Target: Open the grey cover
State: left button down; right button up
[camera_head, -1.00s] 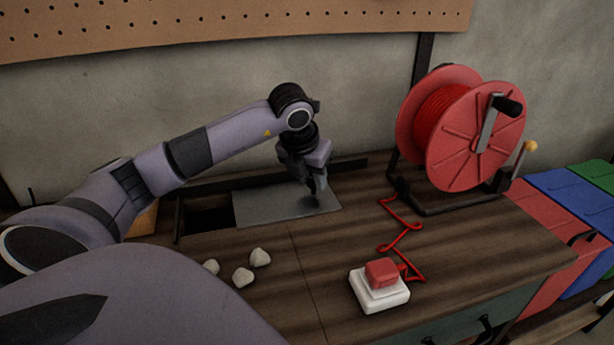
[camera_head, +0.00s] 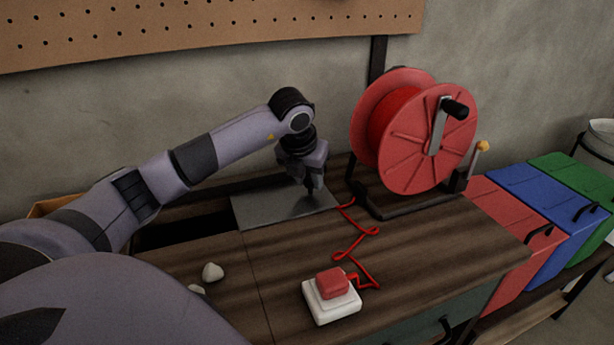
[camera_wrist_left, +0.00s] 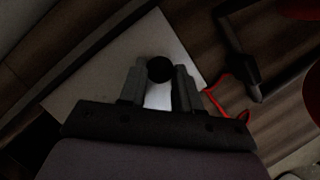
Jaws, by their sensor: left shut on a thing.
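The grey cover (camera_head: 268,210) is a flat metal plate on the wooden bench; it fills the middle of the left wrist view (camera_wrist_left: 95,85). A dark opening (camera_head: 180,229) shows at its left side. My left gripper (camera_head: 313,190) points down over the cover's right part. In the left wrist view its fingers (camera_wrist_left: 160,80) are shut on a round black knob (camera_wrist_left: 159,68) on the cover. The cover lies close to the reel's stand. My right gripper is not in view.
A red cable reel (camera_head: 420,135) stands right of the cover, its red cable (camera_head: 357,240) running to a white box with a red top (camera_head: 331,299). Pale stones (camera_head: 212,272) lie in front. Red, blue (camera_head: 549,201) and green bins stand at right.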

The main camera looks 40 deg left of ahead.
pick_arm(q)
jog(key=shift+a+r, duration=0.1)
jog(key=c, duration=0.8)
grip_release()
jog(key=shift+v, duration=3.6)
